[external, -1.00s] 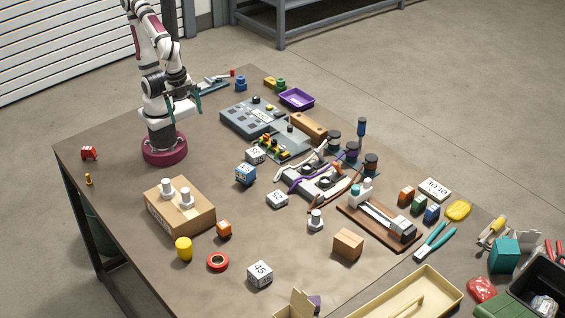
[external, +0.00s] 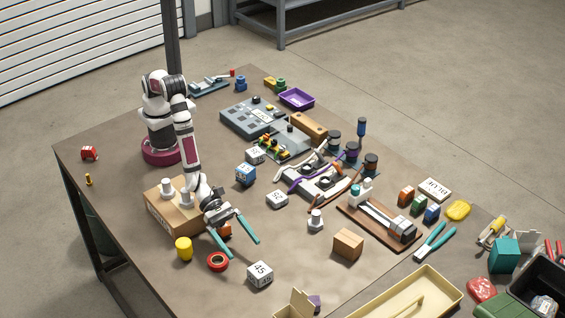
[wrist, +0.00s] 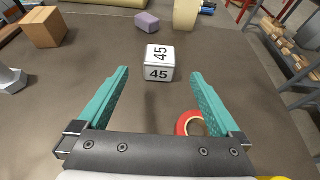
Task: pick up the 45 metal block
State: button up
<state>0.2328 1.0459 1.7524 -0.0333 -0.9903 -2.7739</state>
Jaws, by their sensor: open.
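The 45 metal block (external: 260,274) is a pale grey cube with dark "45" markings, resting on the table near its front edge. In the wrist view the 45 metal block (wrist: 158,64) lies ahead of my gripper, between the lines of the two fingers and beyond their tips. My gripper (external: 240,247) is open and empty, its teal fingers spread wide above the table, up and left of the block. The fingers also show in the wrist view (wrist: 160,75). Nothing hides the block.
A red tape roll (external: 218,262) lies close to the left finger and left of the block. A yellow cylinder (external: 184,249) and a cardboard box (external: 170,222) stand farther left. A brown cube (external: 348,244) is to the right. Bare table surrounds the block.

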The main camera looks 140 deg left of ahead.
aim_at(258, 268)
jog(key=x, duration=0.9)
jog(key=shift+w+f, duration=0.1)
grip_shut()
